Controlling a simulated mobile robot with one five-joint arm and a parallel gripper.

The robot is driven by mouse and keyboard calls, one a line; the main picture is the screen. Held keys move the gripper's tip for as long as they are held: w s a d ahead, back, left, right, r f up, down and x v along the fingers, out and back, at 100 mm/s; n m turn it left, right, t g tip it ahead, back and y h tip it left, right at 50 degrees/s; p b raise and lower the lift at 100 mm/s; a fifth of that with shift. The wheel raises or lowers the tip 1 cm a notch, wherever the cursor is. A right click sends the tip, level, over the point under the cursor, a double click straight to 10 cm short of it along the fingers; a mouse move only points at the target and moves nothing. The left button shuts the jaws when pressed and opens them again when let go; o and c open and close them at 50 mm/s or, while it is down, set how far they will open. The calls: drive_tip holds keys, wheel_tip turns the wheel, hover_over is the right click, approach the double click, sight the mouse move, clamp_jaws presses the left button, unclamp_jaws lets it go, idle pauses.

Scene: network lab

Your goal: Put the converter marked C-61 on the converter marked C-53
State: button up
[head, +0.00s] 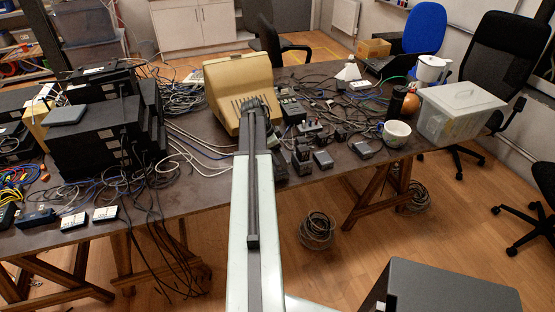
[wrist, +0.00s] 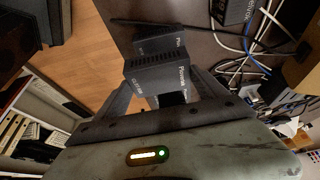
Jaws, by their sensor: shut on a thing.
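In the wrist view my gripper (wrist: 162,82) is shut on a dark grey box-shaped converter (wrist: 155,76) with small white lettering; I cannot read its mark for certain. A second dark converter (wrist: 160,40) shows just beyond the held one; I cannot tell whether they touch. Another dark box with white lettering (wrist: 237,11) is at the top edge. In the head view, small dark converters stand on the table right of my arm, among them one in front (head: 323,160) and one farther right (head: 363,150). Their marks are too small to read. My gripper is not clearly visible there.
A beige case (head: 238,88) stands behind my arm. Stacked black units (head: 95,150) and tangled cables fill the left of the table (head: 200,197). A white cup (head: 396,133) and a clear plastic box (head: 458,110) stand at the right end.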

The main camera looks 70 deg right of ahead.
drive_tip(key=f+b, duration=0.4)
drive_tip(key=shift+w+d, duration=0.3)
drive_tip(key=shift+w, duration=0.05)
drive_tip(key=shift+r, duration=0.15)
drive_tip(key=o, duration=1.6)
drive_tip(key=shift+r+p, duration=0.2)
drive_tip(key=shift+p, duration=0.2)
drive_tip(key=p+v, duration=1)
drive_tip(key=v, duration=0.1)
drive_tip(key=shift+w+a+r+p, duration=0.2)
drive_tip(key=shift+r+p, duration=0.1)
drive_tip(key=shift+p, duration=0.1)
